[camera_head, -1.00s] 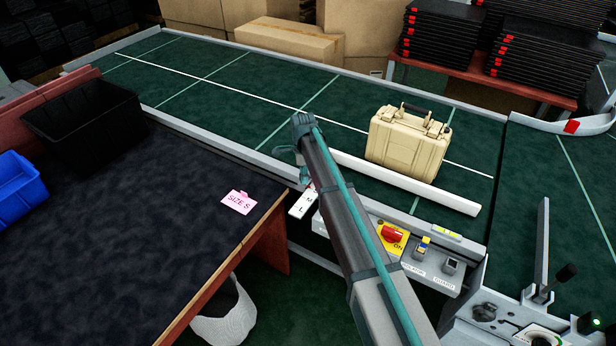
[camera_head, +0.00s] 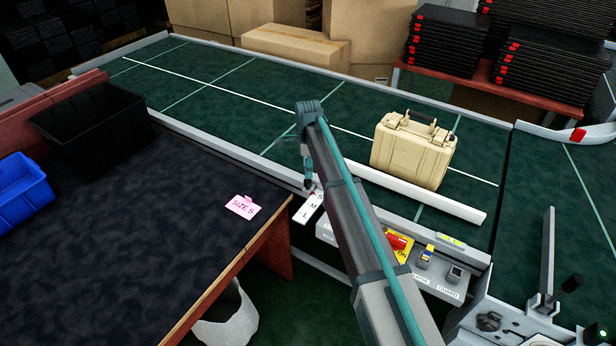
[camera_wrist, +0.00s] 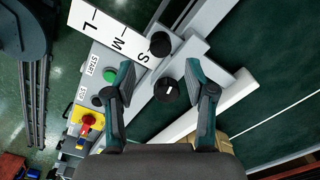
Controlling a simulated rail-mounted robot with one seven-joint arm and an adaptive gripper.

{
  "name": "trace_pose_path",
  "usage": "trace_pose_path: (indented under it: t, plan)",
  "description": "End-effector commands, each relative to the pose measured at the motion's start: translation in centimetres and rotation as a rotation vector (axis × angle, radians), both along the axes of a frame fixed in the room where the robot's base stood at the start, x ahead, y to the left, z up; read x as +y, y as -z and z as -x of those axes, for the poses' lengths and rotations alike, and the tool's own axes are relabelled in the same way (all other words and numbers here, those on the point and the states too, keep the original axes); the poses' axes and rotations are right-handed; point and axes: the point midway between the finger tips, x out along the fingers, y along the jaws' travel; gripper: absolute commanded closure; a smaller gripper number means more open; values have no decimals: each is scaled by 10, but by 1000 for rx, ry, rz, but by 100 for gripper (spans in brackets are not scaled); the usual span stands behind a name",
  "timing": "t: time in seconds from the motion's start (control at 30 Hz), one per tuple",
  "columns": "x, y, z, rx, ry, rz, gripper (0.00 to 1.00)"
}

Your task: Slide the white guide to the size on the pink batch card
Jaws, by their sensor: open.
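The pink batch card (camera_head: 243,207) lies on the dark table and reads "SIZE S". The white guide (camera_head: 430,197) is a long bar along the near side of the green belt, in front of the tan case; its left part is hidden behind my arm. It also shows in the wrist view (camera_wrist: 238,92). The white scale plate (camera_head: 306,208), marked S, M and L, also shows in the wrist view (camera_wrist: 105,28). My gripper (camera_wrist: 160,70) is open above the rail. A black knob with a white mark (camera_wrist: 172,88) shows between its fingers; I cannot tell contact.
Another black knob (camera_wrist: 160,43) is by the S mark. A control panel with a red switch (camera_head: 397,242) is close to my arm. The tan case (camera_head: 412,150) stands on the belt. A black bin (camera_head: 95,125) and a blue bin (camera_head: 20,190) are at left.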

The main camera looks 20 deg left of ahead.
Motion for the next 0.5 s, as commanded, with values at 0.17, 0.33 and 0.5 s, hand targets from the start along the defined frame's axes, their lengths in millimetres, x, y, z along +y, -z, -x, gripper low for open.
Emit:
trace_pose_path:
  t: [0.17,0.33,0.5]
  plan:
    - [0,-32,0,-1,0,0,45]
    - [0,-48,0,0,0,0,45]
    - [0,-53,0,1,0,0,45]
